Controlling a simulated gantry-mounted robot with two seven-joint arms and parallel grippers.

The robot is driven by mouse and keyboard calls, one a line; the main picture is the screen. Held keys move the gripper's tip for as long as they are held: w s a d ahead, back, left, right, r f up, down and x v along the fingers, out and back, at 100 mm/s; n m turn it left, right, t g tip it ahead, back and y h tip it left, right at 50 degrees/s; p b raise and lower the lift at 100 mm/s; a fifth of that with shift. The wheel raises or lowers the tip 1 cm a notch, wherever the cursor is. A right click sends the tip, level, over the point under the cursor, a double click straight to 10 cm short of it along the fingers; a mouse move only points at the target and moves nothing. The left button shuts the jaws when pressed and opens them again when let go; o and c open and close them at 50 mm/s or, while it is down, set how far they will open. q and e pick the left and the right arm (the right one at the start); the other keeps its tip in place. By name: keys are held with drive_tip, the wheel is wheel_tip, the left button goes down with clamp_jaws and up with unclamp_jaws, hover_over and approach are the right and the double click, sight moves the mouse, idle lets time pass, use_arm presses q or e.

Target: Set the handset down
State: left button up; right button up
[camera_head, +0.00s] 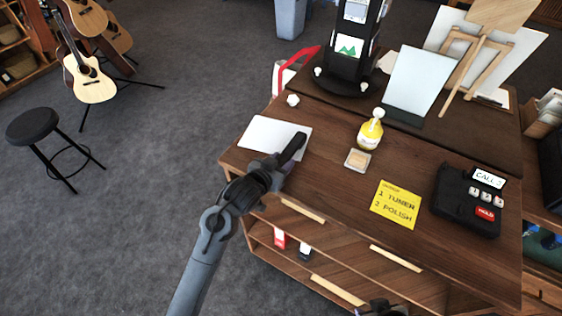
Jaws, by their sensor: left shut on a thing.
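My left gripper (276,170) reaches in over the front left edge of the wooden counter (330,185). It is shut on a dark, elongated thing that looks like the handset (294,148), held slanting near the white sheet. The gripper's dark fingers and the handset blend together, and I cannot tell whether the handset touches the counter. The black desk phone (467,203), with a "CALLS" screen and a red HOLD button, sits at the counter's right. A small dark part of my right gripper (380,307) shows at the bottom edge; its jaws cannot be made out.
A white sheet (272,134) lies at the counter's left. A yellow pump bottle (370,131), a small square dish (357,160) and a yellow note (396,205) stand between it and the phone. A black display stand (350,60) and a tilted pale panel (418,82) are behind.

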use_arm(q)
drive_tip(key=shift+f, duration=0.1)
drive_tip(key=o, duration=1.2)
drive_tip(key=shift+c, duration=0.2)
